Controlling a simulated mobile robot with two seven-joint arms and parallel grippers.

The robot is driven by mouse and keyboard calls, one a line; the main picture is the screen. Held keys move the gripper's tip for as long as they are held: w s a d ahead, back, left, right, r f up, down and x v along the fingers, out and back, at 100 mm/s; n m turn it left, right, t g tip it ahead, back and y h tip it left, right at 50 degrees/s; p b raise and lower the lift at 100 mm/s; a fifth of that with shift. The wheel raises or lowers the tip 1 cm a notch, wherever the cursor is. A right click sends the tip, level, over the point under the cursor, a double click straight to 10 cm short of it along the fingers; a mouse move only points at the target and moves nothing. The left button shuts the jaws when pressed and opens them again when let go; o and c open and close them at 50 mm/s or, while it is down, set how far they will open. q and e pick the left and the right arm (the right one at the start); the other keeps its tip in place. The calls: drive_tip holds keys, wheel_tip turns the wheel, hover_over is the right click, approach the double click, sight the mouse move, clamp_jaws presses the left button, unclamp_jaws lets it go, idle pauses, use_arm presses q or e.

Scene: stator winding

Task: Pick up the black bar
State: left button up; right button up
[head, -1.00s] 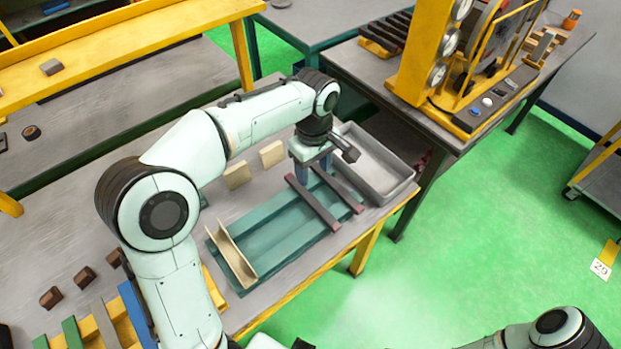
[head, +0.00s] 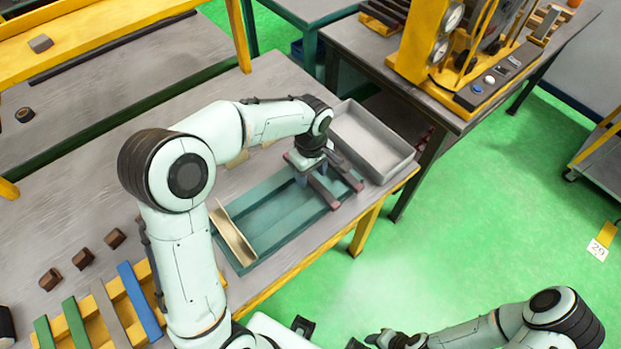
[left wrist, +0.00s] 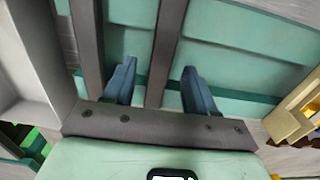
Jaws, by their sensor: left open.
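Two dark bars lie across the teal tray in the head view, a nearer one (head: 324,192) and a farther one (head: 349,177). My left gripper (head: 312,178) points down over them, close above the tray. In the left wrist view, its two blue fingers (left wrist: 158,90) are apart. One dark bar (left wrist: 167,40) runs between them, and the other bar (left wrist: 88,45) lies left of the left finger. I cannot tell whether a finger touches either bar. My right gripper (head: 385,338) is small and dark at the bottom edge, and its jaws are unclear.
The teal tray (head: 268,222) holds a cream angled piece (head: 232,237) at its left end. A grey bin (head: 372,143) stands just right of the bars. Coloured strips on a yellow rack (head: 140,300) and brown blocks lie at the left. Open table lies behind the tray.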

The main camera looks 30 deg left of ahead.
use_arm(q)
drive_tip(key=shift+f, duration=0.7)
clamp_jaws()
drive_tip(key=shift+r, duration=0.15)
